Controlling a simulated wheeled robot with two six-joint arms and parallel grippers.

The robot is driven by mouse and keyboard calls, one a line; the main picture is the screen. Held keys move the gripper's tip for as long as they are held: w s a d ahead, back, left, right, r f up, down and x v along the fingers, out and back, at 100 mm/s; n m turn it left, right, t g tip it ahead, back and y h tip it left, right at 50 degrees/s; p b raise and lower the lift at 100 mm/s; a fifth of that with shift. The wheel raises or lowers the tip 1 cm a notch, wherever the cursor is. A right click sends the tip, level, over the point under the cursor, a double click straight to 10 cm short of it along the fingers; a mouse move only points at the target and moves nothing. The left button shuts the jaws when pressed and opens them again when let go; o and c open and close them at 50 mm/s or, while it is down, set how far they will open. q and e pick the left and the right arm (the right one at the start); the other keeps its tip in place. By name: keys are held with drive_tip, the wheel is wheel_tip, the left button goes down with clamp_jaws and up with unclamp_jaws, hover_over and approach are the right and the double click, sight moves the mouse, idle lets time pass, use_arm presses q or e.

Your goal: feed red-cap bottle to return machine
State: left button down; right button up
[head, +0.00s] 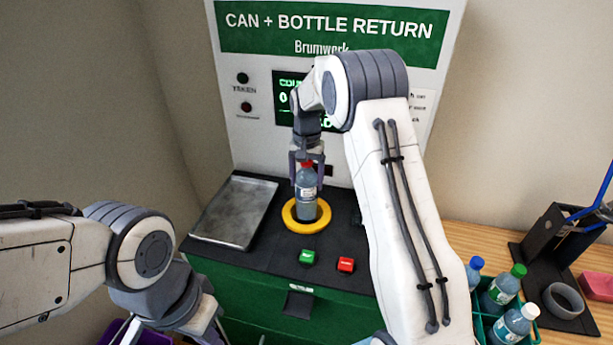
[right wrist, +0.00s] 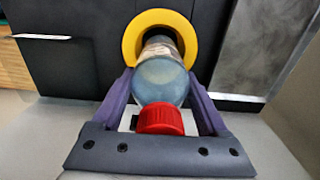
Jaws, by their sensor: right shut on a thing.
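The red-cap bottle (head: 306,198) is clear blue-grey with a pale label and stands upright, cap up. My right gripper (head: 306,172) comes from above and is shut on it just below the cap. The right wrist view shows the red cap (right wrist: 161,119) between the purple fingers. The bottle's lower end lines up with the yellow ring (head: 293,226) on the return machine (head: 215,258); I cannot tell how far it is inside the opening. My left gripper (head: 185,325) is low at the left, partly cut off, its fingers unclear.
A metal tray (head: 235,210) lies left of the ring. A green button (head: 307,257) and a red button (head: 346,265) sit in front. A green crate (head: 489,312) with several bottles stands right of my right arm. A grey ring (head: 564,300) and pink block (head: 597,287) lie farther right.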

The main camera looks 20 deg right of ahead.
drive_tip(key=shift+f+b, duration=1.15)
drive_tip(key=shift+f, duration=1.25)
drive_tip(key=o, duration=1.2)
